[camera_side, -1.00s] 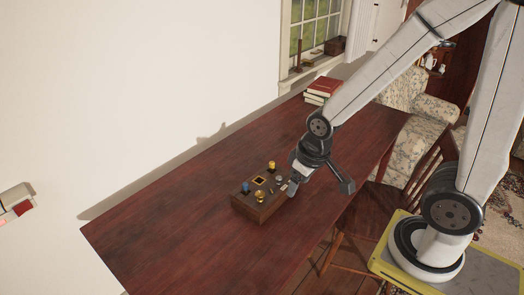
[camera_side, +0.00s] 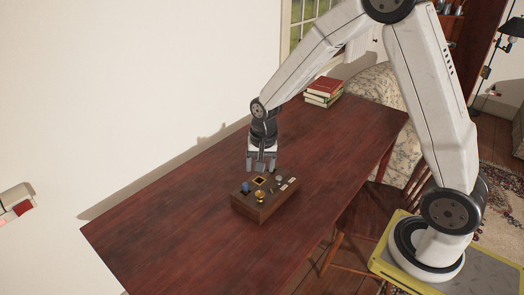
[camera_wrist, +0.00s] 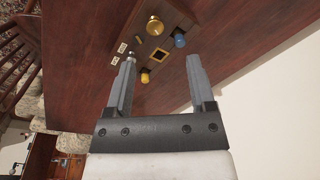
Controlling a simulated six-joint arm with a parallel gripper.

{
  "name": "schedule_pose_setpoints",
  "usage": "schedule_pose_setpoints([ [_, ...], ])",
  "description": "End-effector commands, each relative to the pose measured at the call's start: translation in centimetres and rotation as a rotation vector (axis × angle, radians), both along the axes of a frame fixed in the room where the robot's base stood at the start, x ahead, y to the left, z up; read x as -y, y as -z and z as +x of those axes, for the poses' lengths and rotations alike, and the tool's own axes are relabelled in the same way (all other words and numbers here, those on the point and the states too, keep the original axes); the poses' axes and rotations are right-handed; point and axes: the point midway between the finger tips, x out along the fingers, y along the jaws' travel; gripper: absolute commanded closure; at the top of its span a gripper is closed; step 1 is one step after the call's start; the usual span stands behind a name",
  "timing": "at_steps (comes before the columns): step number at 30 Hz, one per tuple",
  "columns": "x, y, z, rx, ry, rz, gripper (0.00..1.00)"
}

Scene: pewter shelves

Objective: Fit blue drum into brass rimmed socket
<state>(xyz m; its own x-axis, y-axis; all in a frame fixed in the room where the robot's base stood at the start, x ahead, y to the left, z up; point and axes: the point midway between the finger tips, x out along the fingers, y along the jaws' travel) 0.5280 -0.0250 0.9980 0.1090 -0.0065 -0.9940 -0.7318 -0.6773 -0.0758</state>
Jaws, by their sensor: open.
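The blue drum (camera_side: 245,187) stands upright at the left corner of the top of a brown wooden block, and shows in the wrist view (camera_wrist: 179,38). The brass rimmed socket (camera_side: 259,181) is a square opening in the block's top, empty and dark inside; the wrist view shows it beside the drum (camera_wrist: 160,55). My gripper (camera_side: 261,168) is open and empty, pointing down above the block's far side. In the wrist view its fingertips (camera_wrist: 162,58) are spread, with the socket and a yellow cylinder (camera_wrist: 145,76) between them in the picture. In the side view the gripper hides that cylinder.
The wooden block (camera_side: 262,213) also carries a brass knob (camera_side: 260,196), a small silver piece (camera_side: 279,178) and white labels (camera_side: 291,181). It stands on a dark red table (camera_side: 180,225) with free room around it. Stacked books (camera_side: 323,92) lie at the far end.

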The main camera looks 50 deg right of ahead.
Motion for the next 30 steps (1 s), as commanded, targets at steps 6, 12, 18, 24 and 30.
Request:
schedule_pose_setpoints([
  [6,1.3,3.0,4.1,-0.046,0.296,0.027,0.29],
  [12,2.5,5.7,7.0,-0.079,0.551,0.041,0.29],
  [18,3.1,7.5,8.5,-0.099,0.707,0.046,0.29],
  [24,3.3,7.9,8.9,-0.102,0.747,0.047,0.29],
  [30,3.3,8.5,8.8,-0.104,0.745,0.046,0.29],
])
